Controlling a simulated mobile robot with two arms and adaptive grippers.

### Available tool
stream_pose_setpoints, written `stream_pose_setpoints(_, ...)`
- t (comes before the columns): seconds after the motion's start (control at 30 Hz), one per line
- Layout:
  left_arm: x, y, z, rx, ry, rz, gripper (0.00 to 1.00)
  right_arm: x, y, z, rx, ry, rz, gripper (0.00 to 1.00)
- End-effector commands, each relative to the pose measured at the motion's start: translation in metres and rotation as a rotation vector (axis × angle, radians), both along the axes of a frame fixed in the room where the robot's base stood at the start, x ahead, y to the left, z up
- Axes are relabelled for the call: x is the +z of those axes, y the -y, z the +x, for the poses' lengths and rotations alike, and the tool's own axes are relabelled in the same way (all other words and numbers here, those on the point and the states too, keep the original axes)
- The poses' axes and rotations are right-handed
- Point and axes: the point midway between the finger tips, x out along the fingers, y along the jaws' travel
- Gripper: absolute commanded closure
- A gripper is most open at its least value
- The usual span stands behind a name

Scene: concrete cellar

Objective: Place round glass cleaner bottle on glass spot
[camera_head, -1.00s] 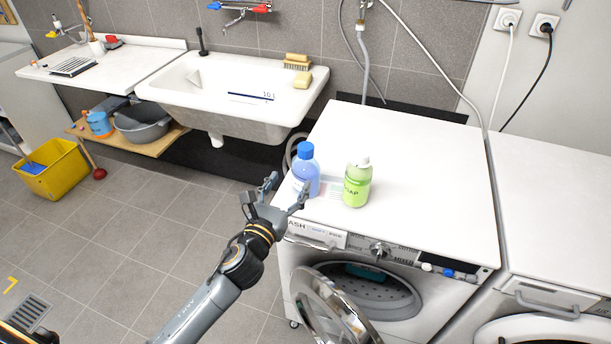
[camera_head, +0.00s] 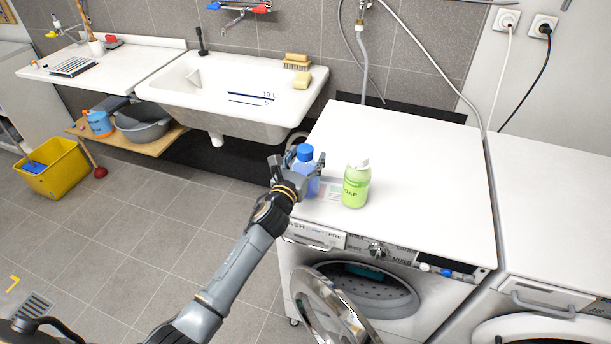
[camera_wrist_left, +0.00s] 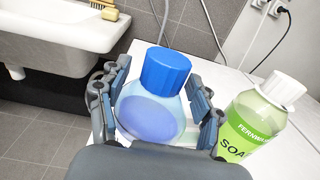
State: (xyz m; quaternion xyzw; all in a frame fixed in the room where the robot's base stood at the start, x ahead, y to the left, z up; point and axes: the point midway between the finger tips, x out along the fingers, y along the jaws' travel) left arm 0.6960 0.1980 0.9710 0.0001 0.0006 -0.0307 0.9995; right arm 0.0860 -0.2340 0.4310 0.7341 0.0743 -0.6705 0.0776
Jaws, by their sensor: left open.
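A round bottle with a blue cap and clear blue body (camera_head: 305,170) stands upright on the washing machine's white top (camera_head: 420,150), near its front left corner. In the left wrist view the bottle (camera_wrist_left: 155,95) sits between the two open fingers of my left gripper (camera_wrist_left: 155,108). In the head view the left gripper (camera_head: 297,168) partly covers the bottle. I cannot tell whether a finger touches it. A pale printed patch (camera_head: 331,189) lies on the top right of the bottle, partly hidden; I cannot tell if it is the glass spot. My right gripper is not in view.
A green soap bottle (camera_head: 356,184) stands close to the right of the blue one, also in the left wrist view (camera_wrist_left: 258,120). The machine's round door (camera_head: 330,305) hangs open. The sink (camera_head: 235,95) is behind left. The rear of the top is clear.

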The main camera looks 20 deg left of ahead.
Motion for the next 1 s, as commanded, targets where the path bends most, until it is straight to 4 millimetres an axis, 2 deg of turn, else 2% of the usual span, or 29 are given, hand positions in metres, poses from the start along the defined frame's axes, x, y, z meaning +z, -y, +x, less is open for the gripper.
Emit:
stream_pose_setpoints(0.17, -0.0001, -0.0002, 0.0001, 0.000, 0.000, 0.000, 0.34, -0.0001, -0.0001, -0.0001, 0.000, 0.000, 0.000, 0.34)
stream_pose_setpoints(0.2, -0.0002, -0.0002, 0.0000, 0.000, 0.000, 0.000, 0.38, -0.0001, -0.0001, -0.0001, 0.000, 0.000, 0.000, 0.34)
stream_pose_setpoints(0.5, -0.0003, -0.0002, -0.0002, 0.000, 0.000, 0.000, 1.00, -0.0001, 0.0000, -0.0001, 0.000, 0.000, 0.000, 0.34)
stream_pose_setpoints(1.0, 0.0070, -0.0005, 0.0003, -0.001, 0.005, 0.002, 1.00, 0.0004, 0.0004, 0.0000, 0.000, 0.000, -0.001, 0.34)
